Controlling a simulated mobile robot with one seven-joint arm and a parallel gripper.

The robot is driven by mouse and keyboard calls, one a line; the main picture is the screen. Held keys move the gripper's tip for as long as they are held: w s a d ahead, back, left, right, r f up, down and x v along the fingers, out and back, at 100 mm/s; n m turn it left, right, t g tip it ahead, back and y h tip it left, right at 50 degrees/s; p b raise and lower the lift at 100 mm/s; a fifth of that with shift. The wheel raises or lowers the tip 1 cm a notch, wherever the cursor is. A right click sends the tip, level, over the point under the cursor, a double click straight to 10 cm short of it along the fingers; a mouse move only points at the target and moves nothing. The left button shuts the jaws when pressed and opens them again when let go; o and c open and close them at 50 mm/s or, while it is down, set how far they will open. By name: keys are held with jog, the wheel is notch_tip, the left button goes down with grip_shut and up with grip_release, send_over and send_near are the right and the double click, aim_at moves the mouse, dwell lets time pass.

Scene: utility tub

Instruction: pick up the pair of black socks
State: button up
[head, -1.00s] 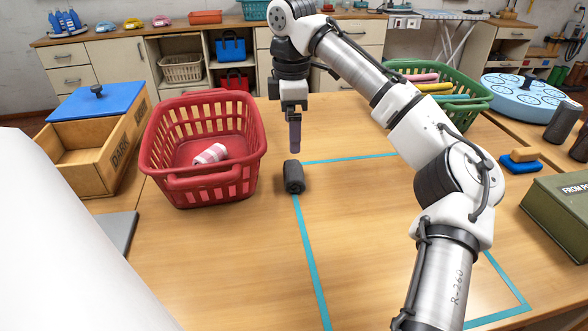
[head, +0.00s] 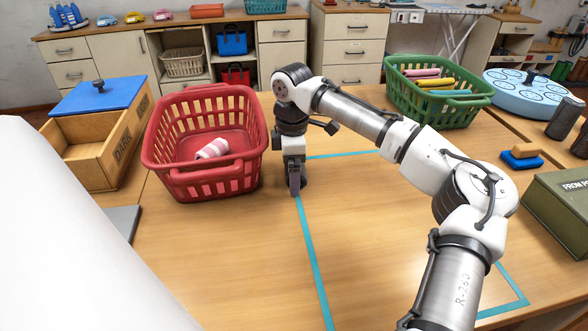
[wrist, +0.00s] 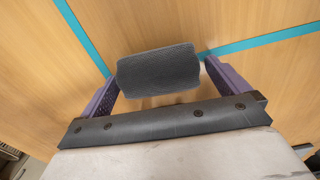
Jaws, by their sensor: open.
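The pair of black socks is a dark grey rolled bundle (wrist: 158,72) lying on the table at the corner of the teal tape outline. In the wrist view it sits between the two purple fingers of my gripper (wrist: 158,90), with a narrow gap at each side. In the head view my gripper (head: 295,188) points straight down at the socks, low over the table beside the red basket. The gripper and its fingers hide most of the socks there. The jaws are open.
A red basket (head: 215,180) holding a pink and white striped roll (head: 212,149) stands close to the left of my gripper. A wooden box (head: 100,160) with a blue lid is further left. A green basket (head: 440,105) is at the back right. The taped area is clear.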

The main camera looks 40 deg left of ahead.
jog(key=c, duration=1.1)
jog(key=shift+o, duration=0.2)
jog(key=shift+r, duration=0.1)
